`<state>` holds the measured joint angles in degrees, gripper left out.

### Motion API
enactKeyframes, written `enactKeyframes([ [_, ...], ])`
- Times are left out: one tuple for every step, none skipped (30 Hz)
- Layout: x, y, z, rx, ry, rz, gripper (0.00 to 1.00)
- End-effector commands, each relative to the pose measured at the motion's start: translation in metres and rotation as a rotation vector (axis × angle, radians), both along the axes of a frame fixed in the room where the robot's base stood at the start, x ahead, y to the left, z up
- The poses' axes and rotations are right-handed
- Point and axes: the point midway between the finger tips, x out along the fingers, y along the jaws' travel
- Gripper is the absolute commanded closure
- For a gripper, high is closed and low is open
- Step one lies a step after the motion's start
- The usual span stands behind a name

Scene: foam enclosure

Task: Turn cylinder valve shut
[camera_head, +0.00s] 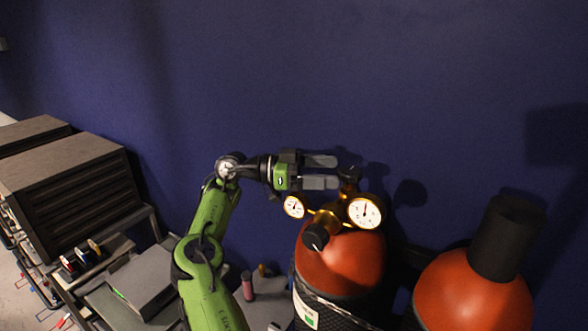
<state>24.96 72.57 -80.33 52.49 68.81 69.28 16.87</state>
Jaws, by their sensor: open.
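An orange gas cylinder (345,263) stands at lower centre. On its top is a brass regulator with two round white gauges, a small one (294,206) on the left and a larger one (364,211) on the right. A dark valve knob (316,236) sits at the front of the brass fitting. Another small dark knob (349,173) shows behind the gauges, near my fingertips. My gripper (322,172) is open, its two grey fingers pointing right, above and behind the gauges in the picture. Nothing shows between the fingers. Contact with the knob cannot be told.
A second orange cylinder (474,292) with a black cap (506,238) stands at right. A blue wall (300,75) lies behind. Dark cabinets (65,185) and a grey box (142,284) on a rack are at left. A pink bottle (247,286) stands low beside the first cylinder.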

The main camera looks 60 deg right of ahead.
Motion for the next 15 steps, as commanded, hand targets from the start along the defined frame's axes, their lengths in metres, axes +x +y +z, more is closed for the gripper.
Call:
enactKeyframes([
  [0.010, 0.003, 0.001, -0.004, 0.006, 0.002, 0.18],
  [0.016, 0.005, 0.001, -0.003, 0.005, 0.003, 0.18],
  [0.023, 0.009, 0.000, -0.002, 0.007, 0.003, 0.18],
  [0.029, 0.011, 0.000, -0.003, 0.006, 0.004, 0.18],
  [0.035, 0.013, 0.001, -0.003, 0.005, 0.005, 0.18],
  [0.043, 0.016, 0.001, -0.003, 0.005, 0.005, 0.18],
  [0.049, 0.019, 0.000, -0.002, 0.007, 0.003, 0.18],
  [0.056, 0.021, 0.001, -0.003, 0.006, 0.005, 0.18],
  [0.065, 0.025, 0.001, -0.003, 0.004, 0.006, 0.18],
  [0.071, 0.027, 0.001, -0.002, 0.005, 0.004, 0.18],
  [0.076, 0.030, 0.001, -0.002, 0.006, 0.002, 0.18],
  [0.082, 0.032, 0.002, -0.002, 0.002, 0.005, 0.18],
  [0.086, 0.033, 0.002, -0.003, 0.001, 0.005, 0.18],
  [0.089, 0.035, 0.002, -0.002, 0.002, 0.004, 0.18],
  [0.092, 0.036, 0.001, -0.002, 0.000, 0.003, 0.18],
])
